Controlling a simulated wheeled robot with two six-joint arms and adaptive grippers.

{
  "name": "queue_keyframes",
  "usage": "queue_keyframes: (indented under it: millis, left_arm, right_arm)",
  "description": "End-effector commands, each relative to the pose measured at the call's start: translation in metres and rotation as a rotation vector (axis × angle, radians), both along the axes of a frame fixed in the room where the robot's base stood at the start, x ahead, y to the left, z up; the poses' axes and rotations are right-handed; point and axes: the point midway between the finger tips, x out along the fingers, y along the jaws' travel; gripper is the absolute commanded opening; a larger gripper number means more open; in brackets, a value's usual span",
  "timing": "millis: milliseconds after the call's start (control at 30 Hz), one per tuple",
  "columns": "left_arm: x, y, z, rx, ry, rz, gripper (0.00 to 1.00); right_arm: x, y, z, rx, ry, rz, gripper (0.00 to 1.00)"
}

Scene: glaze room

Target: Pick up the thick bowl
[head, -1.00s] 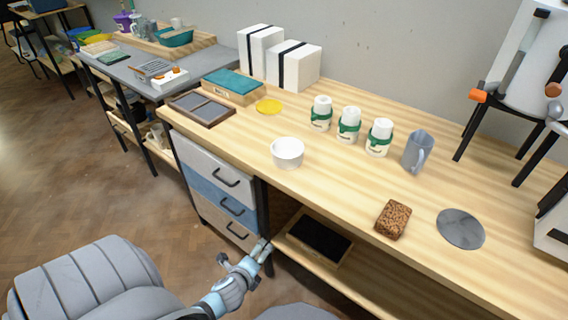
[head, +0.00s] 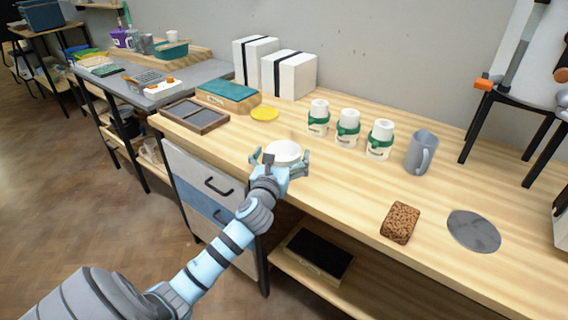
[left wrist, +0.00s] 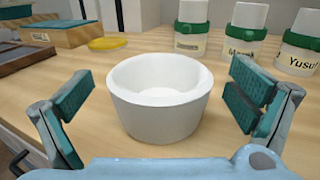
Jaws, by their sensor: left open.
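The thick bowl (head: 283,152) is white and stands upright on the wooden bench near its front edge. My left gripper (head: 281,160) is open at the bowl's near side, partly hiding it in the head view. In the left wrist view the bowl (left wrist: 160,112) sits between the two spread fingers (left wrist: 160,105), with a visible gap on each side. The bowl looks empty. My right gripper is not in view.
Several labelled white jars with green bands, such as one (head: 348,128), stand behind the bowl, with a grey jug (head: 421,152) to the right. A yellow disc (head: 264,114) lies behind left. A brown sponge-like block (head: 400,222) and grey disc (head: 474,231) lie right. Bench between is clear.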

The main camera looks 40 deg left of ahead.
Motion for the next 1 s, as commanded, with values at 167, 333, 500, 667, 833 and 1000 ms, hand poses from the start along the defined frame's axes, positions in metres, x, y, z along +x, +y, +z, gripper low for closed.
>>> queue_keyframes:
  millis: [167, 333, 500, 667, 833, 1000]
  left_arm:
    - [0.005, 0.002, 0.0, 0.001, 0.0, -0.001, 1.0]
    - [0.004, 0.002, 0.001, 0.0, 0.0, -0.001, 0.82]
    - [0.004, 0.002, 0.0, 0.0, 0.0, -0.001, 0.55]
    - [0.004, 0.001, 0.001, 0.0, -0.001, -0.002, 0.41]
    - [0.004, 0.001, 0.004, 0.0, -0.001, -0.002, 0.41]
    - [0.004, 0.001, 0.041, 0.001, -0.004, -0.002, 0.41]
  right_arm:
    - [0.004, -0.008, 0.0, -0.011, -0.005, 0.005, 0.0]
    - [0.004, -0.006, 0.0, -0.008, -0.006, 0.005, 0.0]
    - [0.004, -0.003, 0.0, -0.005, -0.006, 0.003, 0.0]
    - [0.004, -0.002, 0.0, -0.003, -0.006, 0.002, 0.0]
    - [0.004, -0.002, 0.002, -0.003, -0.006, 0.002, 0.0]
    - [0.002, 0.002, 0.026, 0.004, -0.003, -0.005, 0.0]
